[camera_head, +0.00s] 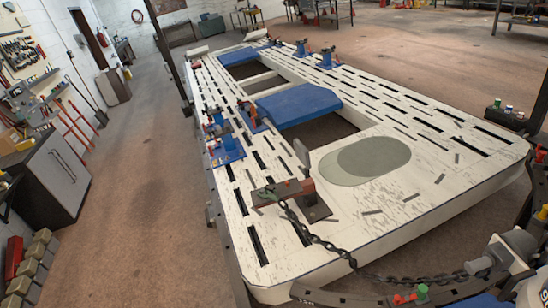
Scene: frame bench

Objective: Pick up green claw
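A small green piece (421,291) lies beside a red piece at the bottom right, on the dark curved rail below the bench's near end. It is too small to tell whether it is a claw. A small dull-green hook-like piece (268,196) sits at the upper end of a dark chain (325,243), next to a red-brown clamp (305,189) on the bench top. I cannot tell which of these is the green claw. My gripper is not in view.
The white slotted frame bench (440,190) fills the middle, with blue clamps (226,149) and openings. The chain runs down to a metal fitting (500,252) at the bottom right. A grey cabinet (55,175) and bins stand left. The floor (150,220) between is clear.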

